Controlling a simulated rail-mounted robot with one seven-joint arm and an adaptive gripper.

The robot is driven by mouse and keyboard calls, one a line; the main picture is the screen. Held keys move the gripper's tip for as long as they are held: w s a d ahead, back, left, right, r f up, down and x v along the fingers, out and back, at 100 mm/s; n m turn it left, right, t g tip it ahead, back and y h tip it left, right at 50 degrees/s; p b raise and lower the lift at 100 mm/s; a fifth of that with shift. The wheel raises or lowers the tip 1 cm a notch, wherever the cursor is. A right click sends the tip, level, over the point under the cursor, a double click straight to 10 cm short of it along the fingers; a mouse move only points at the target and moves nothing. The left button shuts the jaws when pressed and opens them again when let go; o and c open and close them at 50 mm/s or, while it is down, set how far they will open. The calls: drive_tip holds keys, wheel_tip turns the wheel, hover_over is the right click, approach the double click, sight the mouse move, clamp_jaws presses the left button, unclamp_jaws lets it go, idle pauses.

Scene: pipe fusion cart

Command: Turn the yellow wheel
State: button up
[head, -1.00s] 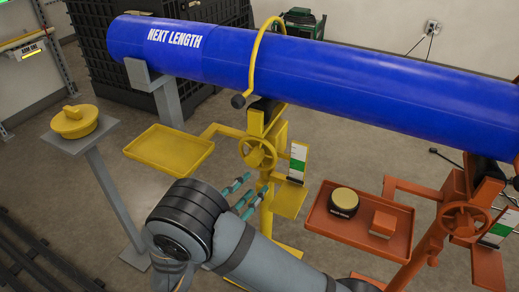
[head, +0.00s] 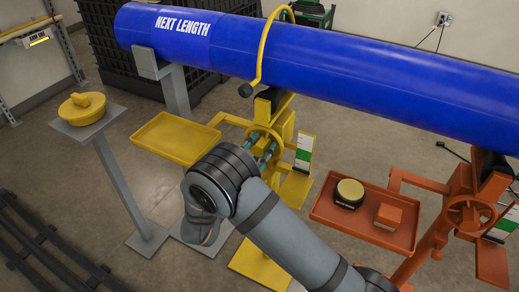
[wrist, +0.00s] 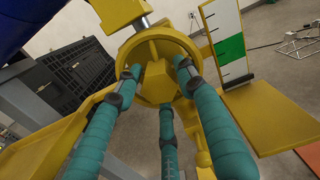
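The yellow wheel (head: 251,140) is on the yellow stand under the blue pipe. It also shows in the wrist view as a thick ring (wrist: 146,98) around a yellow hub (wrist: 157,82). My gripper (head: 267,152) is in front of the wheel, with its teal fingers pointing at it. In the wrist view my gripper (wrist: 160,80) has its three fingers spread around the hub, with tips overlapping the ring's opening. Gaps show between fingers and hub; whether any finger touches the rim I cannot tell. Nothing is held. My wrist hides the wheel's lower part in the head view.
A blue pipe (head: 350,75) and a curved yellow lever (head: 263,50) are above the wheel. A yellow tray (head: 175,138) is to the left, a green-and-white gauge (head: 304,154) to the right. An orange stand with a tray (head: 340,215) and wheel (head: 470,215) stands further right.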

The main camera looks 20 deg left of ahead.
drive_tip(key=c, duration=0.3)
clamp_jaws()
drive_tip(key=shift+f, duration=0.1)
idle(0.4)
